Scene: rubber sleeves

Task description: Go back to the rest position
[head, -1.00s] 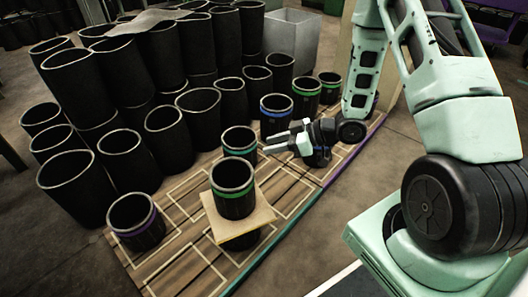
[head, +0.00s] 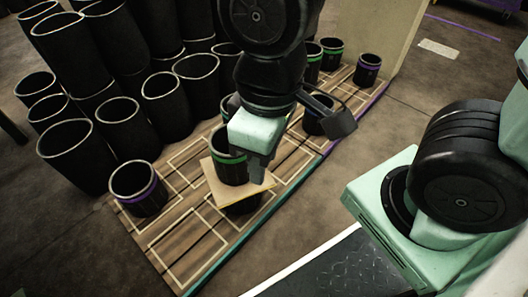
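My gripper (head: 257,172) hangs in front of the wooden board in the head view, with its mint-green body above it. Its fingers overlap in this view, so I cannot tell whether they are open or shut. A black sleeve with a green band (head: 228,165) stands upright on a square wooden board (head: 228,198), partly covered by my gripper. The board rests on another dark sleeve (head: 243,206), mostly hidden. A purple-banded sleeve (head: 140,192) stands at the left of the marked wooden platform (head: 185,245). Another banded sleeve (head: 314,123) is partly hidden behind my wrist.
Several tall black sleeves (head: 78,158) crowd the left and back. Green-banded sleeves (head: 331,53) and a purple-banded sleeve (head: 367,70) stand at the platform's far end, by a pale panel (head: 378,35).

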